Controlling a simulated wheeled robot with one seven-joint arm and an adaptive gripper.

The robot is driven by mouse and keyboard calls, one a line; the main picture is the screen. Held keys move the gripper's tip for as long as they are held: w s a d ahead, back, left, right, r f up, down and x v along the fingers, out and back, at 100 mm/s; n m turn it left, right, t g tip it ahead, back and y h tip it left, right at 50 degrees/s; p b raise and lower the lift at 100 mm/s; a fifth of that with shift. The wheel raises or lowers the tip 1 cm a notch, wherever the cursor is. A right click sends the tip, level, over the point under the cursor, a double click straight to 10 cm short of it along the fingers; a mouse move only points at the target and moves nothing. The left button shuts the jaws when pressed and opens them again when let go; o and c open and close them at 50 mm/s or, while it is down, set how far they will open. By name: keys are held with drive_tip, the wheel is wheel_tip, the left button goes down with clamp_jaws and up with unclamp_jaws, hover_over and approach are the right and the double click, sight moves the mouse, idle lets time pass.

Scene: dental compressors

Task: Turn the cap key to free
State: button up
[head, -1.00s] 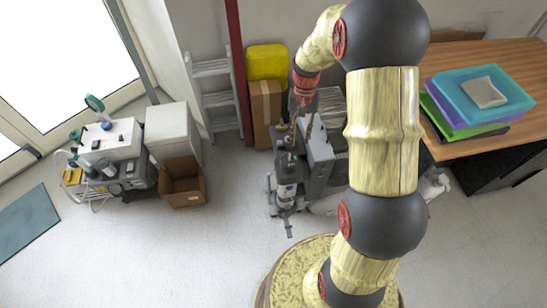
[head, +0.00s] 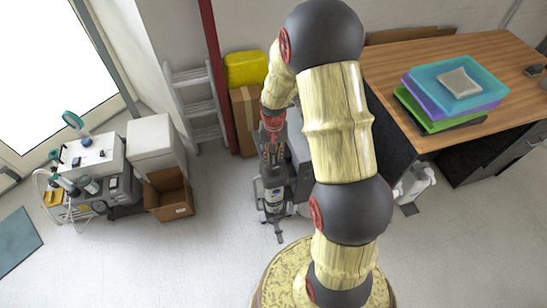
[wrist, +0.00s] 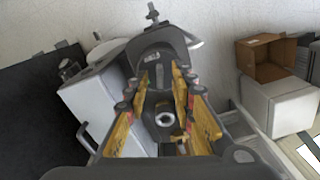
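A dark grey compressor unit with an upright cylinder (head: 272,192) stands on the floor below my arm in the head view. My gripper (head: 270,160) is over its upper end and partly hides it. In the wrist view my gripper (wrist: 166,85) has its two yellow fingers apart, one on each side of the dark unit (wrist: 158,55). A light metal ring (wrist: 165,118) shows on the unit between the fingers, with a small brass-coloured part (wrist: 181,143) beside it. I cannot tell which part is the cap key. No contact by the fingers is clear.
A white-topped cart (head: 92,158), a white cabinet (head: 152,140) and an open cardboard box (head: 168,195) stand at the left. A ladder (head: 195,100) and yellow bin (head: 246,69) are behind. A wooden desk (head: 430,60) with trays is at the right.

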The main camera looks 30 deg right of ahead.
drive_tip(key=shift+f, duration=0.25)
drive_tip(key=shift+c, duration=0.7)
clamp_jaws()
